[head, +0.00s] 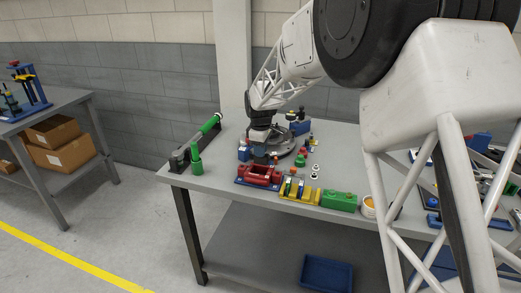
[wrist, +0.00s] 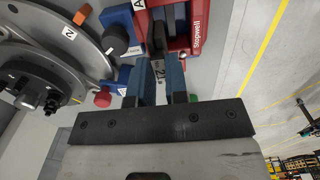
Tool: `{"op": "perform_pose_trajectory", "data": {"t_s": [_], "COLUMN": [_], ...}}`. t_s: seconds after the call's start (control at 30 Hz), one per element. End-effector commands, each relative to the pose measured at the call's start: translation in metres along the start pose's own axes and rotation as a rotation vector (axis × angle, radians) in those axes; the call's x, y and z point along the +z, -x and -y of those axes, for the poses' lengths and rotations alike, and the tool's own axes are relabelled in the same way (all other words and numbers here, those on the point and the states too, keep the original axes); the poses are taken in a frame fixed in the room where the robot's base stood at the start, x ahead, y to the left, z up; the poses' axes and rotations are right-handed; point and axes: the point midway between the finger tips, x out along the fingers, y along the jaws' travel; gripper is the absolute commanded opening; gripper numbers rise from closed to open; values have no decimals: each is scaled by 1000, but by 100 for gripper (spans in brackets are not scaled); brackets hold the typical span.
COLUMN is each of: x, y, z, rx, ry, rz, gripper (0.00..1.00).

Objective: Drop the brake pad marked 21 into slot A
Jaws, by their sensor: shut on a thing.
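My gripper (wrist: 159,64) is shut on a dark grey brake pad (wrist: 159,73) with a marking that looks like 21, seen between its blue fingers in the wrist view. The red caliper body (wrist: 198,22), lettered Stopwell, lies just beyond the fingertips. A white label A (wrist: 138,4) sits at its upper left edge. The pad's far end reaches toward the gap in the red body; I cannot tell whether it is inside. In the head view my gripper (head: 262,151) is above and behind the red caliper (head: 262,176), and the pad cannot be made out there.
A round grey disc (wrist: 28,22) with knobs lies close to the left of the fingers in the wrist view. A red knob (wrist: 102,98) is near the left finger.

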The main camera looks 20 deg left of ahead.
Motion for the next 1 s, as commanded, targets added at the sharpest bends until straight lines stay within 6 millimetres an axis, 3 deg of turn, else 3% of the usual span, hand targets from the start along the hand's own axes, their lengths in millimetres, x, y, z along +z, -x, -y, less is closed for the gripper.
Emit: {"op": "perform_pose_trajectory", "data": {"t_s": [1.0], "x": [0], "y": [-27], "z": [0], "rx": [0], "ry": [0], "rz": [0], "gripper": [0]}}
